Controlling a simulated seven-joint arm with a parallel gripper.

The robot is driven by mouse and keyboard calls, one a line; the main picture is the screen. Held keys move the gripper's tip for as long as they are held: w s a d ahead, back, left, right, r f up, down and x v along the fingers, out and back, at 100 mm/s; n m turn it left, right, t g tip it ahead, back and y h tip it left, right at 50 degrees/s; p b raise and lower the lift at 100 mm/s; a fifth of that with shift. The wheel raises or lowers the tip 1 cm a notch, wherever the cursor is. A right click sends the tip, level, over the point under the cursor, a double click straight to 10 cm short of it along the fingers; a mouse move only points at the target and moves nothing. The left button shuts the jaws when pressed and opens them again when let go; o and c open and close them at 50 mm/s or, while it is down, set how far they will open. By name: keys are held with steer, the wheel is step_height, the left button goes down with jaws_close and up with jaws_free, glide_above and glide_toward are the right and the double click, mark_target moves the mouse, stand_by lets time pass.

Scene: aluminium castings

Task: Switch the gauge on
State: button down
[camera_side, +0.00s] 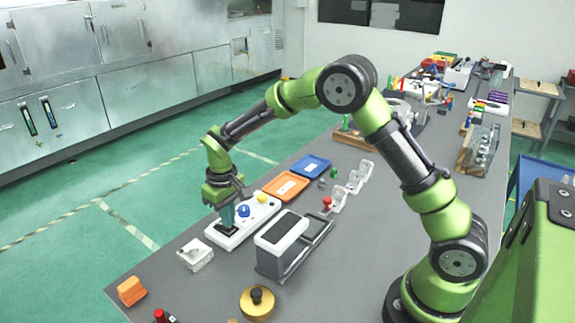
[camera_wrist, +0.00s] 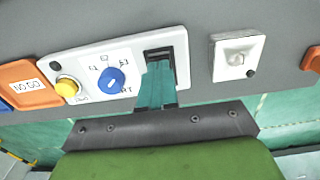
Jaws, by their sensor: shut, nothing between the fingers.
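A white control panel (camera_side: 250,222) lies on the grey bench in the side view. It carries a black rocker-like switch (camera_side: 228,230), a blue knob (camera_side: 243,211) and a yellow button (camera_side: 262,197). In the wrist view the panel (camera_wrist: 90,55) shows the blue knob (camera_wrist: 111,79), the yellow button (camera_wrist: 67,88) and the black switch frame (camera_wrist: 180,66). My gripper (camera_side: 227,222) is shut and empty, pointing down at the switch. Its teal fingers (camera_wrist: 158,72) cover much of the switch, so its position is hidden. I cannot tell whether the fingertips touch it.
A white box (camera_side: 195,254) and an orange block (camera_side: 131,291) are near the panel's front end. A grey box with a dark top (camera_side: 283,230) stands right of the panel. Orange (camera_side: 286,186) and blue (camera_side: 311,166) trays lie behind. Open bench lies at front left.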

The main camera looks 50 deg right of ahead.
steer(key=shift+f, duration=0.55)
steer(key=shift+r, duration=3.55)
